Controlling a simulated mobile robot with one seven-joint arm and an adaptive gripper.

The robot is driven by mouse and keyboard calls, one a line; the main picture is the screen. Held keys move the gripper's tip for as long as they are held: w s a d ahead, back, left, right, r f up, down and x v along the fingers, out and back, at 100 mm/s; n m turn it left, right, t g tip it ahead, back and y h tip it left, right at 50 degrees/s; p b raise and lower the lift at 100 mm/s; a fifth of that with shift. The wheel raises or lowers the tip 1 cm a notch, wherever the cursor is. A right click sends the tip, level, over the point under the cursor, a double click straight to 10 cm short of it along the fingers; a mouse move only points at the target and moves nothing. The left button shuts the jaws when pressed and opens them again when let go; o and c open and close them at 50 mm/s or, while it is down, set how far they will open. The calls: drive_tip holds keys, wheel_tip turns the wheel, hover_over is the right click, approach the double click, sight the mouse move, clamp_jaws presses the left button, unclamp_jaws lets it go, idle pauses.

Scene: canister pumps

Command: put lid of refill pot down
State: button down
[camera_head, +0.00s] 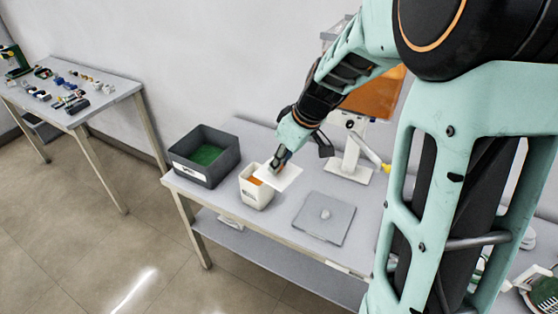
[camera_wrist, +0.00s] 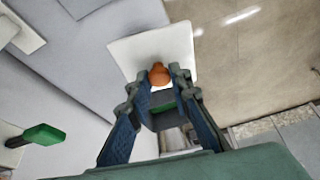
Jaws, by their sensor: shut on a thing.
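My gripper (camera_head: 279,163) is shut on the orange knob (camera_wrist: 159,74) of a white square lid (camera_wrist: 175,43). In the head view the lid (camera_head: 287,180) is tilted and held beside and partly over the white refill pot (camera_head: 256,196). The pot stands upright on the table, open at the top, with orange contents showing at its left side. In the wrist view the lid reaches out past both fingertips. I cannot tell from these views whether the lid touches the pot's rim.
A dark grey bin (camera_head: 186,171) with green contents stands left of the pot. A grey square plate with a small round knob (camera_head: 325,214) lies right of it on the table (camera_head: 282,222). A white stand (camera_head: 347,167) is behind. Another table (camera_head: 123,88) with small parts is far left.

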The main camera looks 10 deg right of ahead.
sight(298, 171)
drive_tip(key=d+f+m, duration=0.1)
drive_tip(key=m, duration=0.1)
drive_tip(key=s+d+f+m+h, duration=0.1)
drive_tip(key=m, duration=0.1)
drive_tip(key=shift+d+t, duration=0.4)
drive_tip(key=d+m+h, duration=0.1)
drive_tip(key=m, duration=0.1)
drive_tip(key=d+m+h, duration=0.1)
drive_tip(key=m, duration=0.1)
drive_tip(key=shift+f+t, duration=0.3)
drive_tip(key=shift+f, duration=0.1)
drive_tip(key=shift+w+m, duration=0.15)
drive_tip(key=shift+m, duration=0.35)
